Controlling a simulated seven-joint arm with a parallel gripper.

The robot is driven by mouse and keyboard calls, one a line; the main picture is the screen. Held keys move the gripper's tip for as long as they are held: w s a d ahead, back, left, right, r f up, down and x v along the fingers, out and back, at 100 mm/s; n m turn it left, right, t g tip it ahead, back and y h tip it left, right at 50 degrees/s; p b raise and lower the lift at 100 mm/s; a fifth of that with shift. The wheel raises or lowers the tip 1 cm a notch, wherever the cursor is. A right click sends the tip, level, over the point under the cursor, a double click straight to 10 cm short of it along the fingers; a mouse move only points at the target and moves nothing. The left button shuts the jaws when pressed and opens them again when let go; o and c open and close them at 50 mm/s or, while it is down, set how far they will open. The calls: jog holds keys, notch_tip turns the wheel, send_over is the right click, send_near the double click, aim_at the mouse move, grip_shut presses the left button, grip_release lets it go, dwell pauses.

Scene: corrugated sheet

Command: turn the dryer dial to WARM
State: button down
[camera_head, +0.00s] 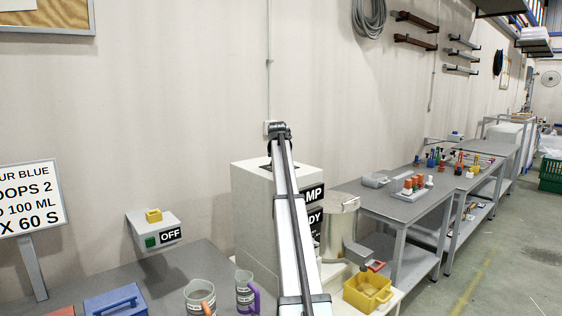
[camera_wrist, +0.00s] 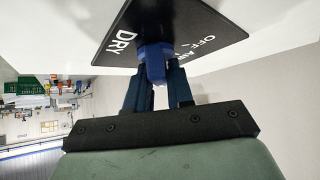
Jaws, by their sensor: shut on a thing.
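In the wrist view, the dial is a blue knob (camera_wrist: 154,62) on a black plate (camera_wrist: 170,25) with white lettering. "DRY" reads clearly beside the knob; "OFF" and part of another word show at the right. Which label the knob points to cannot be told. My gripper (camera_wrist: 157,70) is shut on the knob, one dark finger on each side. In the head view, a white box (camera_head: 250,215) with black label plates, partly reading "MP" and "DY", stands behind my arm. My arm hides part of it, and neither the knob nor my gripper can be made out there.
A small grey box (camera_head: 152,230) marked "OFF" is on the wall at left. Mugs (camera_head: 200,297), a blue case (camera_head: 115,303) and a sign (camera_head: 30,200) stand on the near bench. A metal pot (camera_head: 338,222) and a yellow bin (camera_head: 368,292) are right of the white box.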

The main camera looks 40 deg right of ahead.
dwell(0.5)
jog(key=c, duration=1.1)
grip_release()
jog(key=v, duration=1.3)
jog(key=shift+s+a+r, duration=0.15)
jog(key=shift+a+r, duration=0.1)
jog(key=shift+r, duration=0.05)
